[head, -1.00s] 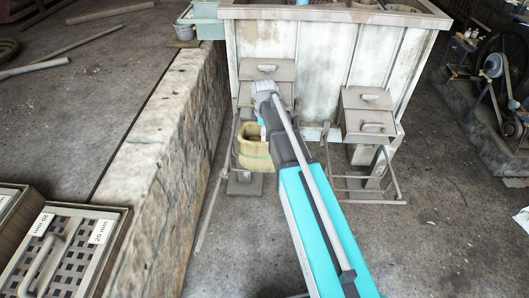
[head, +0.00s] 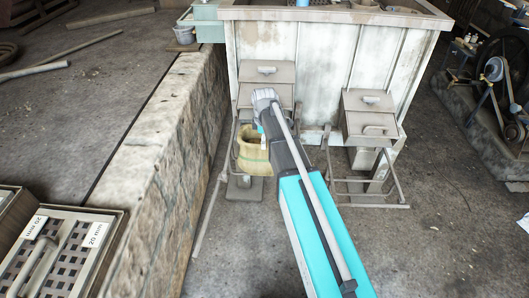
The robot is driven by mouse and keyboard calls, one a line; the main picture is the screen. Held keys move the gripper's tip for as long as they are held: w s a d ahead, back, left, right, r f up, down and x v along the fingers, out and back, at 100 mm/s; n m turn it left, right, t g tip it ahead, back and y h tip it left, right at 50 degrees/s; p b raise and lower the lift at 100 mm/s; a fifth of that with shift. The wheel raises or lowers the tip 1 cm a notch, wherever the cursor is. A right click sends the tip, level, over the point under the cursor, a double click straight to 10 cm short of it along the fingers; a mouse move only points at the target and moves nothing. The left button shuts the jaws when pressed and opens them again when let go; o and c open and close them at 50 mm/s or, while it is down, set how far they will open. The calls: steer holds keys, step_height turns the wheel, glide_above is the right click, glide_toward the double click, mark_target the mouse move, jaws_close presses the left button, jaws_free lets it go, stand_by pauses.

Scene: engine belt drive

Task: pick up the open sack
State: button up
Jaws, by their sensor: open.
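The open sack (head: 251,155) is a tan, bag-like shape under the left chute of the pale metal hopper (head: 315,60). It appears to stand upright on a grey foot plate (head: 243,188). My arm reaches forward from the bottom of the head view, and its wrist is just right of the sack's top. My gripper (head: 262,132) is mostly hidden behind the wrist, and only small parts show at the sack's upper edge. It is open. I cannot tell whether the fingers touch the sack.
A stone wall (head: 165,150) runs along the left of the sack. A second chute (head: 370,115) with a metal frame stands to the right. A belt-driven machine (head: 497,75) is at the far right. Sieve trays (head: 65,245) lie at the lower left. The floor at lower right is clear.

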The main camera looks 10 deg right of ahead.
steer(key=shift+f+b, duration=2.35)
steer(key=shift+f, duration=0.2)
jaws_close()
